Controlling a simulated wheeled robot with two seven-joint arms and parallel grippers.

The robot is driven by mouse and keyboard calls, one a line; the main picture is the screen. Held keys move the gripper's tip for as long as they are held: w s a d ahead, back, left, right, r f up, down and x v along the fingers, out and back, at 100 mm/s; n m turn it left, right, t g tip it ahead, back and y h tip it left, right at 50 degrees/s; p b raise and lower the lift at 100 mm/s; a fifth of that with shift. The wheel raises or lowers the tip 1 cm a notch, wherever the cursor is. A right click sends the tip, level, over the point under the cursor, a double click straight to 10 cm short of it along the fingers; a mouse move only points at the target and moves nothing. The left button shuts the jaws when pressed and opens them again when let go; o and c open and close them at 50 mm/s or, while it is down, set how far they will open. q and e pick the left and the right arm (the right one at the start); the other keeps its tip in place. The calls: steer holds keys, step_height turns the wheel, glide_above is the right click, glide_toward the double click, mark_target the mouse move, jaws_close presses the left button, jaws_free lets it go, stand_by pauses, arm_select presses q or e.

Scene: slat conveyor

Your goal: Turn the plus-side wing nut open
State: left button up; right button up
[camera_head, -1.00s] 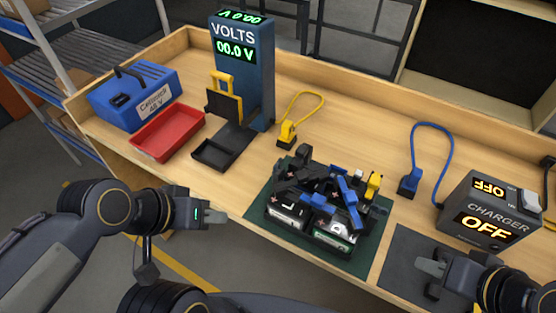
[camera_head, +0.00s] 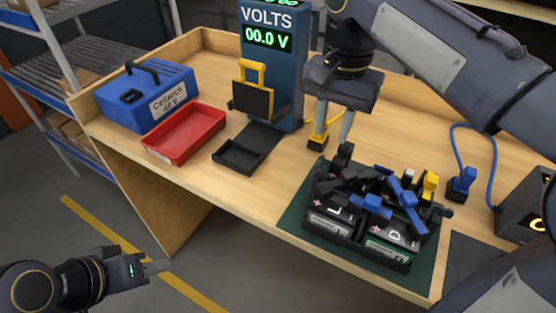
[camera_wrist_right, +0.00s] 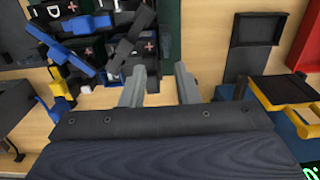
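The battery pack (camera_head: 385,254) sits in a black tray on a green mat, with black and blue levers, bars and clamps crowded on top. It also shows at the upper left of the right wrist view (camera_wrist_right: 85,45). Red plus marks show on its cells. I cannot single out the plus-side wing nut; a small black upright piece (camera_head: 343,154) stands at the pack's back left corner. My right gripper (camera_head: 333,140) points down, open and empty, just above and behind that corner; its parted fingers show in the wrist view (camera_wrist_right: 160,92). My left gripper (camera_head: 152,267) hangs off the bench front; its finger gap is unclear.
A voltmeter (camera_head: 268,60) reading 00.0 V, a red tray (camera_head: 185,133) and a blue case (camera_head: 150,97) stand to the left. A yellow plug (camera_head: 318,143) is behind the right fingers. A blue plug (camera_head: 462,184) and the charger (camera_head: 522,205) are at right.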

mark_target(320, 159)
steer(key=shift+w+a, duration=0.2)
steer(key=shift+a, duration=0.45)
steer(key=shift+f, duration=0.25)
step_height(320, 159, down, 7)
steer(key=shift+b, duration=0.6)
steer(key=shift+d, duration=0.1)
steer(key=shift+c, duration=0.2)
jaws_close()
